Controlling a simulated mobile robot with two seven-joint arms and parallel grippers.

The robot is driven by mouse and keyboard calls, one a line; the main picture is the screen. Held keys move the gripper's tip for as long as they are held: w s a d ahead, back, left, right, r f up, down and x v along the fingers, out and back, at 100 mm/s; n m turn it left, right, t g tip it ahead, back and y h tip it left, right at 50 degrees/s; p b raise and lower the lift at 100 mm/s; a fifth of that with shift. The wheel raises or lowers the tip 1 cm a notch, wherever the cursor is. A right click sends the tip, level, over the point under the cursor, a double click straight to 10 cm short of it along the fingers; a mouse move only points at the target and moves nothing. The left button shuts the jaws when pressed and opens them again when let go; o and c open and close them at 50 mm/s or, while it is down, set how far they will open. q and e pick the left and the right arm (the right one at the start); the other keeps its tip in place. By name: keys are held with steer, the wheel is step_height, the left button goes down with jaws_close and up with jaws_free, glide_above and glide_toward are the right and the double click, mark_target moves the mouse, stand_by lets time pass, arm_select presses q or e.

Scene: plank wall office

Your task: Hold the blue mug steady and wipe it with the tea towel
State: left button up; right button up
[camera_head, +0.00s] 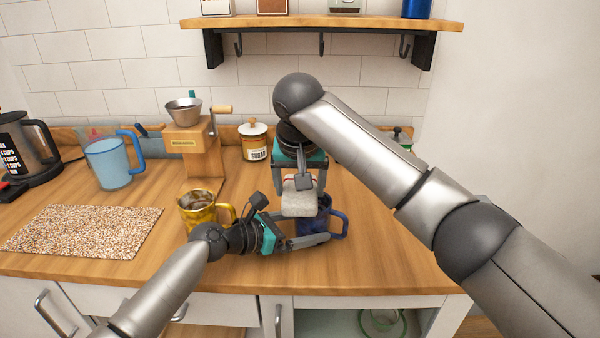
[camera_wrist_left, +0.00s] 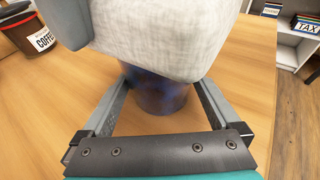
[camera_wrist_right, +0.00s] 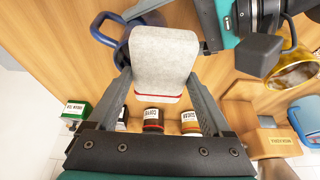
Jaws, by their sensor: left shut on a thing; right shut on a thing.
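The blue mug (camera_head: 307,226) stands upright near the counter's front edge, its handle to the right. My left gripper (camera_head: 312,230) is shut around the mug from the left; in the left wrist view the mug (camera_wrist_left: 158,97) sits between its fingers. My right gripper (camera_head: 303,188) comes from above and behind, shut on the folded pale grey tea towel (camera_head: 299,203). The towel hangs at the mug's top and hides most of its rim; I cannot tell if they touch. The right wrist view shows the towel (camera_wrist_right: 163,60) between the fingers and the mug's handle (camera_wrist_right: 100,28).
A yellow mug (camera_head: 198,213) stands close to the left of my left gripper. Behind are a wooden grinder (camera_head: 196,160), a sugar jar (camera_head: 253,143) and a light blue jug (camera_head: 110,163). A speckled mat (camera_head: 80,230) lies left. The counter right of the blue mug is clear.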

steer(key=shift+d+f, duration=0.35)
steer(key=shift+d, duration=0.45)
steer(key=shift+c, duration=0.5)
arm_select(q)
steer(key=shift+r, duration=0.1)
arm_select(e)
steer(key=shift+d, duration=3.75)
steer(key=shift+a, duration=4.6)
steer(key=shift+d, duration=4.65)
steer(key=a, duration=0.9)
steer(key=shift+a+r, duration=0.15)
steer(key=shift+r, duration=3.95)
